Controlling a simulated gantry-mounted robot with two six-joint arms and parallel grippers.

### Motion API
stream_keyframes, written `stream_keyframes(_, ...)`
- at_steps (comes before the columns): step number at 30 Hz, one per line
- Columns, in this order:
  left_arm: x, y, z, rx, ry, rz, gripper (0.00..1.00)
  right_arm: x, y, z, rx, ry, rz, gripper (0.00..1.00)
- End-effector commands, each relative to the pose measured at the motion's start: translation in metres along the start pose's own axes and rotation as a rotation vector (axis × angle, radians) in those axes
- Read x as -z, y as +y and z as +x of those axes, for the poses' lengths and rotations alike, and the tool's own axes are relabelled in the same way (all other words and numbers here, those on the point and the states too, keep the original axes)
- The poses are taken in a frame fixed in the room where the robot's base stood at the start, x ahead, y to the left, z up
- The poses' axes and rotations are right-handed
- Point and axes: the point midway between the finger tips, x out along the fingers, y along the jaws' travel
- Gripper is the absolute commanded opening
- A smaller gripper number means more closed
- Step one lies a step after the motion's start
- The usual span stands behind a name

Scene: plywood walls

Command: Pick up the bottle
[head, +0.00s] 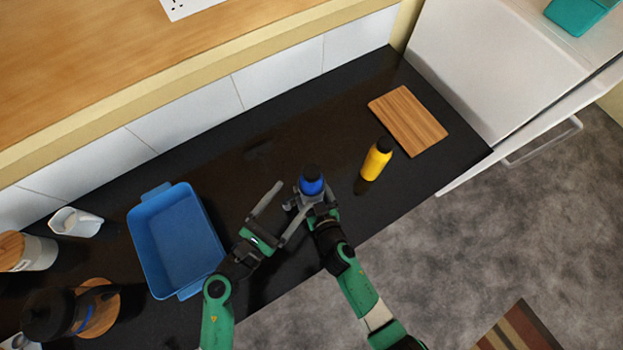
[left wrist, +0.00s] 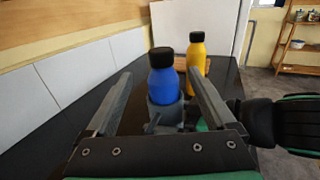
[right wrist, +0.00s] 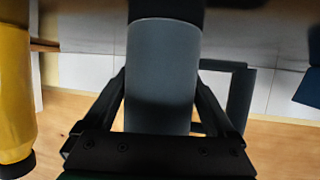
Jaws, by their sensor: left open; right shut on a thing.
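A blue bottle (head: 311,185) with a black cap stands about upright near the middle of the counter in the head view. Its grey lower part (right wrist: 162,75) fills the middle of the right wrist view. My right gripper (head: 318,207) is shut on this lower part. Whether the base touches the counter is hidden. My left gripper (head: 290,202) is open and empty, just left of the bottle. In the left wrist view the blue bottle (left wrist: 164,86) shows between the spread fingers, beyond them. A yellow bottle (head: 376,161) with a black cap stands to the right, apart from both grippers.
A wooden cutting board (head: 408,121) lies at the right of the dark counter (head: 325,130). A blue tray (head: 177,240) sits left of my left gripper. A white cup (head: 76,222) and a dark pot (head: 50,314) are at the far left. The counter behind the blue bottle is clear.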

Motion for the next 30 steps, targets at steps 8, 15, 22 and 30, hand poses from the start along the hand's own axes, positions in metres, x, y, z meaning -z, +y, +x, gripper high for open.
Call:
stream_keyframes(8,-0.002,-0.002,0.049,0.006,-0.002,0.0,0.89,0.001,0.0,0.0,0.001,0.001,0.0,0.33)
stream_keyframes(15,-0.001,-0.001,0.068,0.002,-0.001,-0.002,0.89,0.001,0.0,0.0,0.0,0.001,0.0,0.33)
stream_keyframes(22,-0.004,-0.002,0.094,0.004,-0.002,0.0,0.89,0.001,0.0,0.0,0.001,0.001,0.0,0.33)
stream_keyframes(30,-0.004,-0.002,0.119,0.001,0.0,-0.001,0.89,0.001,0.0,0.0,0.0,0.001,0.0,0.33)
